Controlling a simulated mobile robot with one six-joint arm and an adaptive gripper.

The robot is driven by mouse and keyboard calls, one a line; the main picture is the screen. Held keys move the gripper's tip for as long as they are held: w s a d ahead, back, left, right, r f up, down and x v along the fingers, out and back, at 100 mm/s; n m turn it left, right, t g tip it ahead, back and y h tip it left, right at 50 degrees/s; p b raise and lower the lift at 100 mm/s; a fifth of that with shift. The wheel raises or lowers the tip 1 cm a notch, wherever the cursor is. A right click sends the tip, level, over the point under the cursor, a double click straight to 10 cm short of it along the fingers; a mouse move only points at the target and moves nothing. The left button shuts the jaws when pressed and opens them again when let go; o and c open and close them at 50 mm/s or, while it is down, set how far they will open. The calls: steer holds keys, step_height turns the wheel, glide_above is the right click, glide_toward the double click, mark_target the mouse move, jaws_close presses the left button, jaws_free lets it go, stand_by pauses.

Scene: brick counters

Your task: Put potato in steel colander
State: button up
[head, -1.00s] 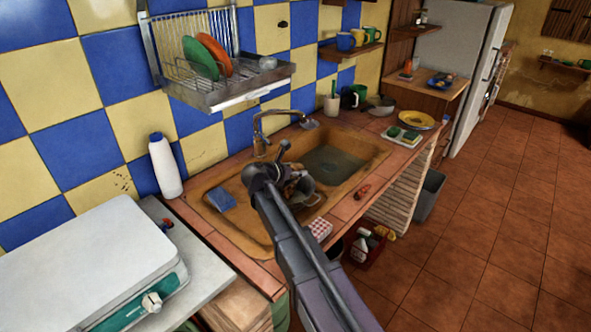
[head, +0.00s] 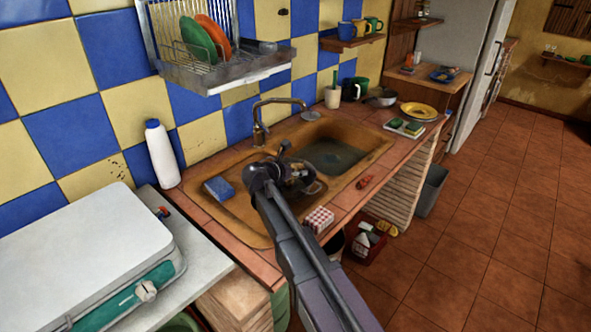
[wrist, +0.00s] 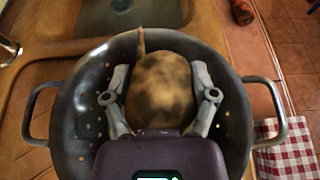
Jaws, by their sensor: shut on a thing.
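The potato (wrist: 160,85), brown with dark patches, is between the two grey fingers of my gripper (wrist: 160,78) in the wrist view. My gripper is shut on it. The steel colander (wrist: 235,122), dark with small holes and two loop handles, lies beneath and around the potato in that view. I cannot tell whether the potato touches the colander. In the head view my gripper (head: 292,170) is over the sink, mostly behind my own arm. Part of the colander (head: 316,188) shows beside it, and the potato is hard to make out there.
The brown sink (head: 228,222) has a tap (head: 262,128) behind and a blue sponge (head: 218,188) at left. A white bottle (head: 161,153) stands at left.

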steer(key=o, duration=1)
steer(key=shift+o, duration=0.2)
steer(key=shift+r, duration=0.15)
